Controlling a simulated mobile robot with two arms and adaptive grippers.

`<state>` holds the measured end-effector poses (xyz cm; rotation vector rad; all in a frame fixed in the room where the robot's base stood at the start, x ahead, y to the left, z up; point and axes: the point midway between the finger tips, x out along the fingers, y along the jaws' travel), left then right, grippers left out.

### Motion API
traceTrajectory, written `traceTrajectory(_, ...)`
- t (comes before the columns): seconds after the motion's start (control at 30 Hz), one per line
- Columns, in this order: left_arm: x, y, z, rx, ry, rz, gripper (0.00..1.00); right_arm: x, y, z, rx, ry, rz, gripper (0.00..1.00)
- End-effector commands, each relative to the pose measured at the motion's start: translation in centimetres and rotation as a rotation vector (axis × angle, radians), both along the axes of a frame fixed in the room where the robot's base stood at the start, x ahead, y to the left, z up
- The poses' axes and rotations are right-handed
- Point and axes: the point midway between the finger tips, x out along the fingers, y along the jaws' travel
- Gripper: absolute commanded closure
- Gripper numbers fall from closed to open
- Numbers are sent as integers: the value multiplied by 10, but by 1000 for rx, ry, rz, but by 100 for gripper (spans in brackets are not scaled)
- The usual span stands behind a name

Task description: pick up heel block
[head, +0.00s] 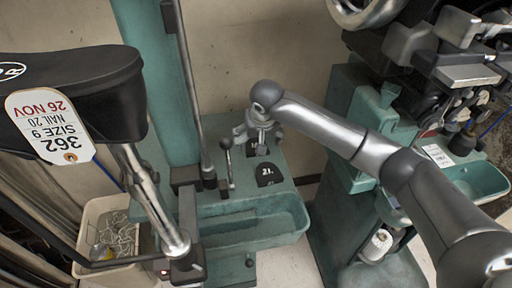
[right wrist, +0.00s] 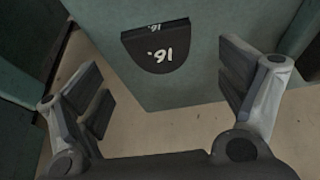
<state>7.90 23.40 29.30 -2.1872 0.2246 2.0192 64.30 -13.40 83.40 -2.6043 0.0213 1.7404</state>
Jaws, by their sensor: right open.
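Two black, D-shaped heel blocks with white numbers lie on the teal machine table. One heel block, marked 21 (head: 268,175), is near the front edge of the table in the head view. The other heel block, marked 16 (right wrist: 155,47), is flat on the teal surface at the top of the right wrist view. In the head view it is mostly hidden by my right gripper (head: 258,138). In the right wrist view my right gripper (right wrist: 165,85) has its fingers spread wide, empty, with the 16 block ahead of them and apart. My left gripper is not in view.
A teal trough (head: 250,226) runs along the table's front. A lever with a dark knob (head: 226,144) and a teal column (head: 158,80) stand left of the blocks. A tagged black machine arm (head: 75,88) is at left, above a bin (head: 110,235). Another machine stands at right.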

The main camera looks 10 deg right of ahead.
Motion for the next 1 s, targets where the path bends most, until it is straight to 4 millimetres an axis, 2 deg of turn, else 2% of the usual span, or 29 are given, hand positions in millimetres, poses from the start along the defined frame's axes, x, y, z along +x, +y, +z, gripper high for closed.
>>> traceTrajectory(0.13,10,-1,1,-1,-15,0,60,8,0,-19,-2,3,-1,9)
traceTrajectory(0.3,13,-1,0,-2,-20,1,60,16,0,-39,-1,2,0,9)
traceTrajectory(0.63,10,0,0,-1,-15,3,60,18,0,-43,0,1,1,10)
traceTrajectory(1.0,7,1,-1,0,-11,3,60,18,0,-43,0,1,1,58)
